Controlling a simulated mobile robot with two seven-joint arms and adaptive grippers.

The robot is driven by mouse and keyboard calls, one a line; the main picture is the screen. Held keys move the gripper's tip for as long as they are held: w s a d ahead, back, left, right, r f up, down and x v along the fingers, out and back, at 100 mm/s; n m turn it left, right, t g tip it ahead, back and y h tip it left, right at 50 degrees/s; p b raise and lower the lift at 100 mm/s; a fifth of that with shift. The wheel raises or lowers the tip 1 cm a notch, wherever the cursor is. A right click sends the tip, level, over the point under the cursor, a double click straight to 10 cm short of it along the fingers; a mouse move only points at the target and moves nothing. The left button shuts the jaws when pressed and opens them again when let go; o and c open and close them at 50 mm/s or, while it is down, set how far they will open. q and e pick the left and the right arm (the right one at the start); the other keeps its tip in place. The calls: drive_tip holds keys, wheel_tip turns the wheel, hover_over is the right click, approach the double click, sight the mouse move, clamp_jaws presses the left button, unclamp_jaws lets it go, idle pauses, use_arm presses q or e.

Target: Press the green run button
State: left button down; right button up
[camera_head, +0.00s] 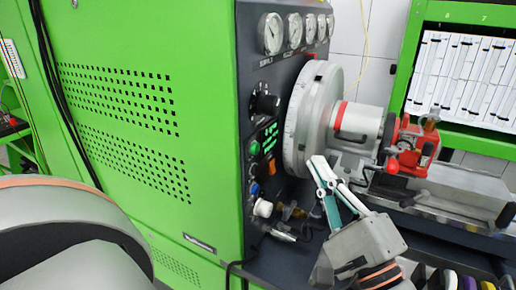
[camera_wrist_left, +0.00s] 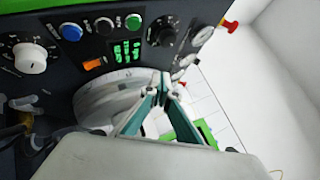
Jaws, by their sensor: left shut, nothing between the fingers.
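The green run button (camera_head: 254,148) is on the dark control panel of the green testbench, left of the lit green display. The button is not covered in either view. My right gripper is not in view.
A blue button (camera_head: 254,188), an orange switch (camera_head: 272,167) and a white knob (camera_head: 263,208) lie below the green button. The large grey disc (camera_head: 306,115) juts out right of the panel. A red-and-grey pump (camera_head: 411,147) sits beyond it. Gauges (camera_head: 272,33) line the top.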

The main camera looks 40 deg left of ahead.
sight(255, 149)
use_arm(q)
drive_tip(key=s+a+p, duration=0.2)
drive_tip(key=a+p, duration=0.1)
drive_tip(key=a, duration=0.5)
drive_tip(key=shift+a, duration=0.3)
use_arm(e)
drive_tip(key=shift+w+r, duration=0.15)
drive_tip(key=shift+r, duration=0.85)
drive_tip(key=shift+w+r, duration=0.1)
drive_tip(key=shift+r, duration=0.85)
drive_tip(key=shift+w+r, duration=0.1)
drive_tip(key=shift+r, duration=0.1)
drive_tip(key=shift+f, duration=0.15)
use_arm(q)
drive_tip(key=shift+s+a, duration=0.1)
drive_tip(key=shift+a, duration=0.3)
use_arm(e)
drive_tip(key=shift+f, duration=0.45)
use_arm(q)
drive_tip(key=shift+s+a+b, duration=0.1)
drive_tip(key=shift+a+b, duration=0.1)
drive_tip(key=shift+b, duration=0.1)
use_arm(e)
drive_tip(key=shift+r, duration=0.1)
